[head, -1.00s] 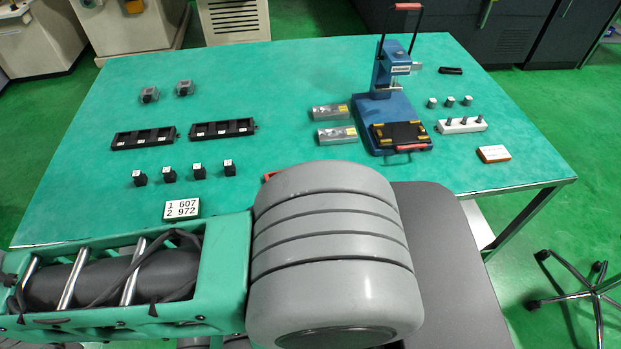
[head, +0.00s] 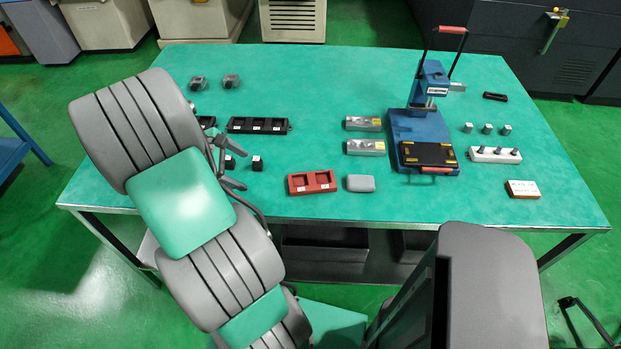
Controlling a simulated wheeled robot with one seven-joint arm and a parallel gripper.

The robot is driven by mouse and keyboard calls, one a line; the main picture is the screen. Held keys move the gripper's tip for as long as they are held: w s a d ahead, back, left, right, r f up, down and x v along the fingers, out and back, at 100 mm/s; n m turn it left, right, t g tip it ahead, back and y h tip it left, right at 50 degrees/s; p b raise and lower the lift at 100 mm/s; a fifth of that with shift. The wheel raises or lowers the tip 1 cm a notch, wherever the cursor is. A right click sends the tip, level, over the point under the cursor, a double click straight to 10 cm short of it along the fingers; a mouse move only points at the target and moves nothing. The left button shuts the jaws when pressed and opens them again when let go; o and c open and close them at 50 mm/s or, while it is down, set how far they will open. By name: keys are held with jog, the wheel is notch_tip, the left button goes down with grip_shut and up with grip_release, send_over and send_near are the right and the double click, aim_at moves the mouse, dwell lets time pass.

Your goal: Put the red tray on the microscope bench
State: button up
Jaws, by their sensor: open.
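The red tray (head: 312,182) lies near the front edge of the green-topped table (head: 420,205), left of the press. It has recesses that look empty. My gripper (head: 232,160) is over the table to the left of the tray, apart from it. Its fingers are spread and nothing shows between them. My arm hides part of the table's left side. No microscope is in view, so I cannot tell where the microscope bench is.
A grey rounded block (head: 361,183) sits just right of the tray. The blue press (head: 425,125) stands further right. Two metal blocks (head: 365,147) lie behind the grey one. Black trays (head: 258,125) and small black cubes (head: 257,163) lie near my gripper. A blue surface (head: 15,150) shows at far left.

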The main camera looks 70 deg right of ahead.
aim_at(313, 181)
jog(key=shift+o, duration=0.8)
jog(key=s+d+f+g, duration=0.1)
jog(key=s+d, duration=0.1)
jog(key=s, duration=0.2)
jog(key=s+d+f+n+g, duration=0.1)
jog(key=s+d, duration=0.1)
jog(key=s, duration=0.2)
jog(key=s+d+f+g+y, duration=0.1)
jog(key=s+d, duration=0.2)
jog(key=s, duration=0.1)
jog(key=shift+f+n+g+p, duration=0.2)
jog(key=shift+n+g+p, duration=0.1)
jog(key=shift+g+p, duration=0.1)
jog(key=x, duration=0.7)
jog(key=shift+s+a+f+p, duration=0.15)
jog(key=shift+f+p, duration=0.2)
jog(key=shift+f, duration=0.05)
jog(key=c, duration=1.6)
jog(key=shift+r, duration=0.15)
